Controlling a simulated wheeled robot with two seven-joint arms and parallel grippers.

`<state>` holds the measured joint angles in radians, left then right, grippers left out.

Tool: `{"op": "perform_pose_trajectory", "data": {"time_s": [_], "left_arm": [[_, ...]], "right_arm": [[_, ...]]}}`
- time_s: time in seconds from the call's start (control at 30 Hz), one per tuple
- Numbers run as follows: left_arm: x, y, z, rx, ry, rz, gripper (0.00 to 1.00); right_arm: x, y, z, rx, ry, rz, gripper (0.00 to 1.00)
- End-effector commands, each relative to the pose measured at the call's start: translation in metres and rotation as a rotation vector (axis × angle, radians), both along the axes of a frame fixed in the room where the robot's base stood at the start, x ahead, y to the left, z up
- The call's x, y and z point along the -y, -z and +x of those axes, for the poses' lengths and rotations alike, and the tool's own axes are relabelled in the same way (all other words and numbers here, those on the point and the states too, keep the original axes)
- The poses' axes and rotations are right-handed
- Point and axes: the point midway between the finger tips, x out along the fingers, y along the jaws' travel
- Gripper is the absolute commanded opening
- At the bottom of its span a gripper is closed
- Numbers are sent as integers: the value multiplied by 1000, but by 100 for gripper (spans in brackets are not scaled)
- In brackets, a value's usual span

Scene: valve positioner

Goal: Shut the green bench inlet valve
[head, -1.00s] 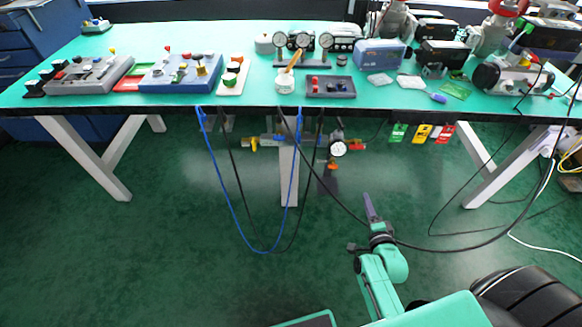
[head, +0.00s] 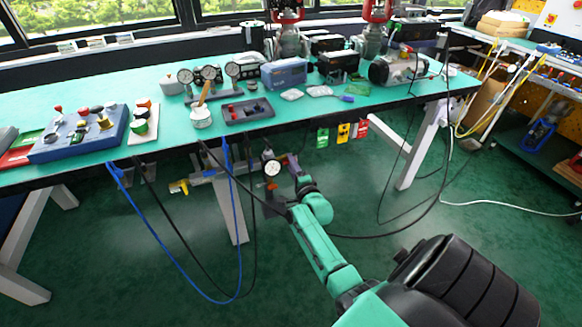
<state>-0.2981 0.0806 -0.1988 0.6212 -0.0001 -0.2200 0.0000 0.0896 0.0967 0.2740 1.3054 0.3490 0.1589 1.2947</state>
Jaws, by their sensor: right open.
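The green-topped bench (head: 60,100) has an inlet pipe assembly (head: 215,175) mounted under its front edge. A yellow valve handle (head: 179,187) shows at the left end of the assembly. A white-faced round gauge (head: 271,167) sits at its right end, with a small orange-red part (head: 272,186) just below it. I cannot tell from this view how far the valve is turned. My left gripper is out of view.
Blue and black hoses (head: 228,250) hang in loops below the bench. Green, yellow and red tags (head: 343,133) hang from the edge right of my gripper. A white bench leg (head: 237,215) stands behind the hoses. Instruments crowd the bench top.

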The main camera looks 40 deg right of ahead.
Motion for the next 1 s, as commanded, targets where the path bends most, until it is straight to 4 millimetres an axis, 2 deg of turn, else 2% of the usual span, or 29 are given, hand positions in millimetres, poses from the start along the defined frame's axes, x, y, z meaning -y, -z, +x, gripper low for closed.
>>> {"op": "perform_pose_trajectory", "data": {"time_s": [0.17, 0.27, 0.3, 0.73, 1.0], "left_arm": [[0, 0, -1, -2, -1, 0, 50], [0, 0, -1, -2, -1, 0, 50], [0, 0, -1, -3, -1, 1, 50], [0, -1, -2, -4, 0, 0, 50], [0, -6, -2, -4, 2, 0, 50]], "right_arm": [[0, 0, 0, 0, -1, 0, 42], [0, 0, 0, 0, -1, 0, 8], [0, 0, 0, 0, -1, 0, 0], [-1, 0, 0, -13, -1, -35, 0], [-1, 0, 0, -63, -2, -173, 0]]}}
